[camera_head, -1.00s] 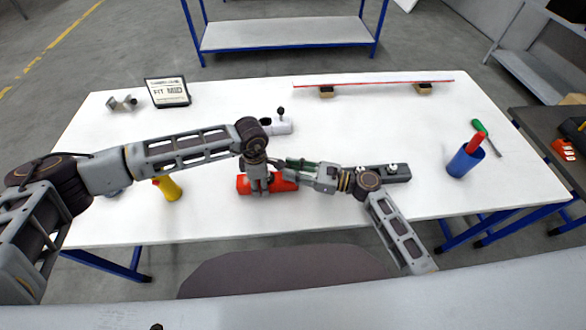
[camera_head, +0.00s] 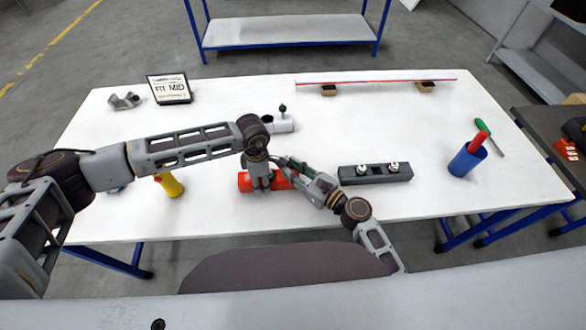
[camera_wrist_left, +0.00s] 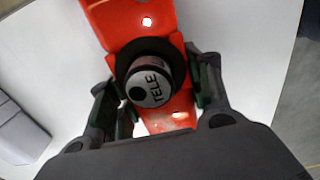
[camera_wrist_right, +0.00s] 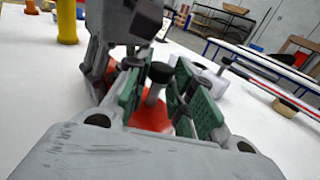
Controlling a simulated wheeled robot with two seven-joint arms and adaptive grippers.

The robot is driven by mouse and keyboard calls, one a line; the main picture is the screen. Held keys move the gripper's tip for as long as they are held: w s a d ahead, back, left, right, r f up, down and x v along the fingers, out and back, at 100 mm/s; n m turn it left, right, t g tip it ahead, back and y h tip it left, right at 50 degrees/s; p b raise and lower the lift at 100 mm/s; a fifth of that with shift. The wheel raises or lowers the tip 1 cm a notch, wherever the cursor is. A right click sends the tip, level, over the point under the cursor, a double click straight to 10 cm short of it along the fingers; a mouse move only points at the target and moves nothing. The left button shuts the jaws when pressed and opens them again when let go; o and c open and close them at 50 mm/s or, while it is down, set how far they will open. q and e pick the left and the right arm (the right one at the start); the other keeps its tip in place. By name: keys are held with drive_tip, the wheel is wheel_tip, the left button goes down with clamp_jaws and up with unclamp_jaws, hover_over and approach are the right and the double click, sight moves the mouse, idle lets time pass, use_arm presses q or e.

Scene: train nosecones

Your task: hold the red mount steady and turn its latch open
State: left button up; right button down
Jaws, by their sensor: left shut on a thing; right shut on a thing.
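The red mount (camera_head: 246,182) lies near the table's front edge in the head view, partly hidden by my grippers. My left gripper (camera_head: 260,184) reaches down onto it. In the left wrist view its fingers close on either side of a dark round part marked "TELE" on the red mount (camera_wrist_left: 127,22). My right gripper (camera_head: 286,163) comes in from the right and is shut on the latch. In the right wrist view the latch (camera_wrist_right: 155,92) is a grey post with a black cap between the green finger pads. The latch's exact angle is hard to tell.
A dark block with two white knobs (camera_head: 375,174) lies to the right. A blue cup (camera_head: 467,160) stands further right. A yellow bottle (camera_head: 170,185) stands to the left. A white mount (camera_head: 280,125) lies behind my grippers. The right front of the white table (camera_head: 430,200) is clear.

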use_arm(q)
drive_tip(key=shift+d, duration=0.1)
use_arm(e)
drive_tip(key=c, duration=1.2)
unclamp_jaws()
drive_tip(key=shift+s+d, duration=0.1)
drive_tip(key=shift+v, duration=5.9)
use_arm(q)
drive_tip(key=o, duration=1)
drive_tip(key=shift+c, duration=0.2)
drive_tip(key=shift+r, duration=0.15)
